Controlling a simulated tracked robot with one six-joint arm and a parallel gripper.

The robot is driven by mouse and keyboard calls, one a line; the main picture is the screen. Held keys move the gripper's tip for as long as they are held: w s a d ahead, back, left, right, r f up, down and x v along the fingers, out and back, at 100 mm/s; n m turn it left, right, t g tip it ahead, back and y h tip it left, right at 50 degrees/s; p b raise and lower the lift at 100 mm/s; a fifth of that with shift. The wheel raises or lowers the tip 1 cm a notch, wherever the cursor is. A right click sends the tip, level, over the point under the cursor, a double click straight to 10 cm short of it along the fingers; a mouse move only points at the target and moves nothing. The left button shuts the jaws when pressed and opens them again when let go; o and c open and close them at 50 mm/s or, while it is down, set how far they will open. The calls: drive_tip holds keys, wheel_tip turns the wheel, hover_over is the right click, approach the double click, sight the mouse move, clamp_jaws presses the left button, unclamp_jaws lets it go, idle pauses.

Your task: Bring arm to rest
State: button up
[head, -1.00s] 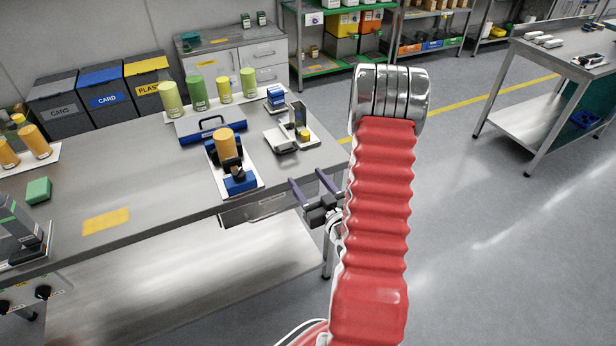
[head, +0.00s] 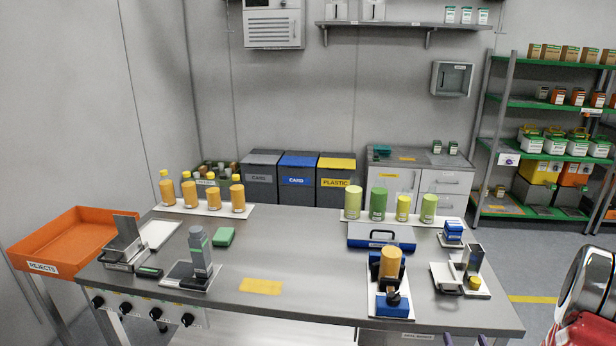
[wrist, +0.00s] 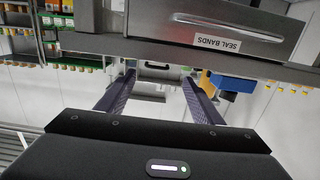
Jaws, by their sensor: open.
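My gripper (wrist: 155,88) shows in the wrist view with its two purple fingers apart and nothing between them. In the head view only the purple fingertips (head: 465,340) show at the bottom edge, in front of the workbench's (head: 330,285) front right part. My red-sleeved arm shows at the lower right corner of the head view. In the wrist view the drawer labelled SEAL BANDS (wrist: 232,32) lies beyond the fingers, under the bench; the view appears upside down.
A blue fixture holding an orange cylinder (head: 391,262) stands near the bench's front right. A white fixture (head: 462,280) stands to its right. Bottles (head: 200,195), green cylinders (head: 378,204) and an orange REJECTS tray (head: 50,265) are further off. Floor right of the bench is clear.

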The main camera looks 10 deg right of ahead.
drive_tip(key=s+f+m+g+y, duration=0.1)
drive_tip(key=s+f+g, duration=0.8)
drive_tip(key=f, duration=0.4)
drive_tip(key=s+a+r+n+g+y, duration=0.1)
drive_tip(key=s+a+r+n, duration=0.1)
drive_tip(key=a+r, duration=1.2)
drive_tip(key=s+a+r+n+g+y, duration=0.1)
drive_tip(key=s+a+r, duration=0.4)
drive_tip(key=a+r, duration=1)
wheel_tip(320, 180, up, 6)
drive_tip(key=shift+a+f+n+y, duration=0.15)
drive_tip(key=shift+a+n+y, duration=0.1)
drive_tip(key=shift+n+y, duration=0.25)
